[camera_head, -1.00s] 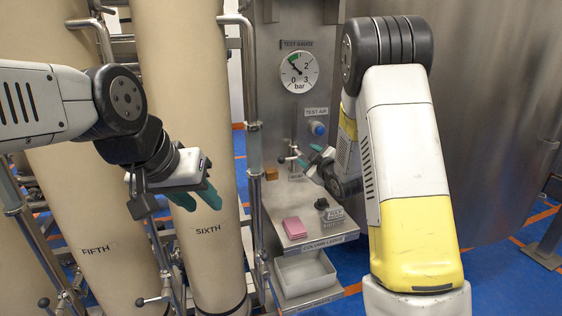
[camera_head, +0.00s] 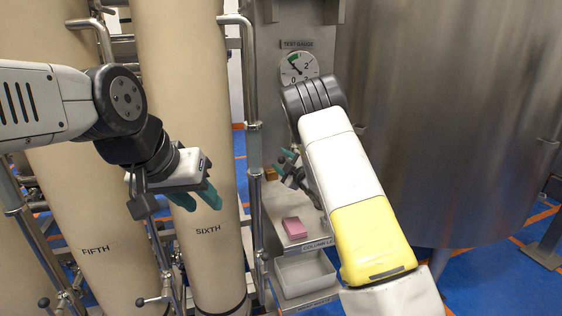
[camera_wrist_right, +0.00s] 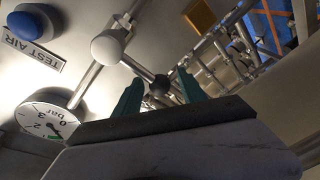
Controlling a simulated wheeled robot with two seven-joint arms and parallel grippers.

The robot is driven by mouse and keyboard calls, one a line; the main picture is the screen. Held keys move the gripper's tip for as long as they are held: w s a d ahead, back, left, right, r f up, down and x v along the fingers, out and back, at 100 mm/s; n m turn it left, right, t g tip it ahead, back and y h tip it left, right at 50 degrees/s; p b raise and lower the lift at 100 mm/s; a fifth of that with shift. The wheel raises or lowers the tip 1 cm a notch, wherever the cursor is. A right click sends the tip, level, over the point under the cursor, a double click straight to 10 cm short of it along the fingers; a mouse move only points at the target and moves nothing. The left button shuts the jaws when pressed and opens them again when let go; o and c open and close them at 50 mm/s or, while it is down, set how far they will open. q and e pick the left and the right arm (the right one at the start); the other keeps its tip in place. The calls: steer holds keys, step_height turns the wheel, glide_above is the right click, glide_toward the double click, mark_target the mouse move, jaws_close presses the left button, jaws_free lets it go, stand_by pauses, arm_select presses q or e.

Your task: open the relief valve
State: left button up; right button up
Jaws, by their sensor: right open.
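In the right wrist view, a valve (camera_wrist_right: 107,47) with a pale rounded body sits on a thin metal pipe. Its lever (camera_wrist_right: 137,69) runs to a dark knob (camera_wrist_right: 160,86). The knob appears between the teal fingertips of my right gripper (camera_wrist_right: 160,92), which is open; whether they touch it I cannot tell. In the head view my right gripper (camera_head: 288,160) is at the steel panel below the gauge, and my arm and gripper largely hide the valve. My left gripper (camera_head: 196,198) hangs in front of the column marked SIXTH, away from the panel; its finger gap is unclear.
The test gauge (camera_head: 298,68) is partly covered by my right arm; it also shows in the wrist view (camera_wrist_right: 48,122). A blue TEST AIR knob (camera_wrist_right: 30,24) is beside the valve. A pink block (camera_head: 294,227) lies on the ledge above a grey bin (camera_head: 300,275).

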jaws_close()
steer(key=shift+f, duration=0.1)
stand_by(1.4)
